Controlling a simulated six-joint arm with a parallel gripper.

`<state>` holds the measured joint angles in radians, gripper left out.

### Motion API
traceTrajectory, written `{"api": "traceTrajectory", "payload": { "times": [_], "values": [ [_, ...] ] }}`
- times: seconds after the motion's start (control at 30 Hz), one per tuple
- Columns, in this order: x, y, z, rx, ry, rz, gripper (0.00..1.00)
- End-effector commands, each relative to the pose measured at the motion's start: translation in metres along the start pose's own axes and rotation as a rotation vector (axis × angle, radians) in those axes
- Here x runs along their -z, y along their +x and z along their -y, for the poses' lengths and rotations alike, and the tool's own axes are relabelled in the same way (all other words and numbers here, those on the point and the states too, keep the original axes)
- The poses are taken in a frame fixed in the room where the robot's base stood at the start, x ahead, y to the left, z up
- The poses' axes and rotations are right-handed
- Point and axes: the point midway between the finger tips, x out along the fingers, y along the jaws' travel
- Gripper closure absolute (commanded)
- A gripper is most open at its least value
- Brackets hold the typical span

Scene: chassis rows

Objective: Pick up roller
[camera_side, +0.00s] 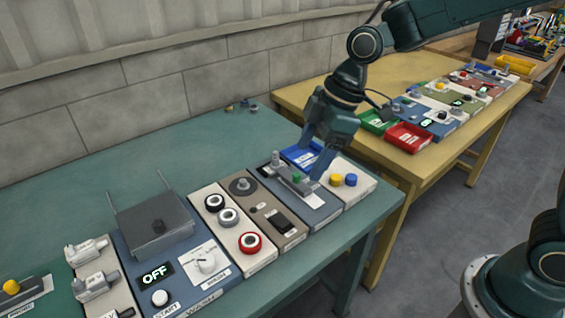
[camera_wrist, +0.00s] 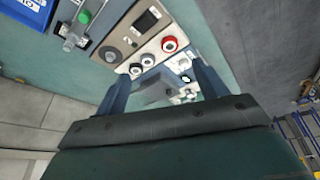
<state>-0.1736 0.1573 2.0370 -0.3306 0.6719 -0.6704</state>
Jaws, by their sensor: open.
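I cannot tell for certain which part is the roller. A grey bar-like fitting (camera_side: 296,184) with a green part (camera_side: 297,176) lies on a blue panel (camera_side: 320,213) near the right end of the teal table, and a grey upright post (camera_side: 275,159) stands beside it. The green part (camera_wrist: 84,17) and a grey metal piece (camera_wrist: 69,43) also show at the upper left of the wrist view. My gripper (camera_side: 314,156) is open, pointing down close over this panel and hiding part of it. In the wrist view the fingers (camera_wrist: 162,72) are apart with nothing seen held between them.
A blue tray (camera_side: 297,151) and a panel with yellow (camera_side: 336,180) and blue knobs are close to my gripper. Left are ringed knobs (camera_side: 250,242), a grey box (camera_side: 155,235) and an OFF display (camera_side: 155,275). The teal table's back (camera_side: 150,155) is mostly clear.

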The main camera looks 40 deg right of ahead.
Motion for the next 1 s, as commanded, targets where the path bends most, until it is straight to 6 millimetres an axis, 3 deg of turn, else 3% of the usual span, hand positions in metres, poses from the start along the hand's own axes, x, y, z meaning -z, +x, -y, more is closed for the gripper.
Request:
{"api": "traceTrajectory", "payload": {
  "times": [0.2,0.4,1.0],
  "values": [
    [0.024,0.051,-0.005,0.084,-0.157,-0.015,0.28],
    [0.037,0.085,-0.005,0.135,-0.261,-0.034,0.28],
    [0.042,0.113,-0.002,0.154,-0.3,-0.043,0.28]
  ]
}}
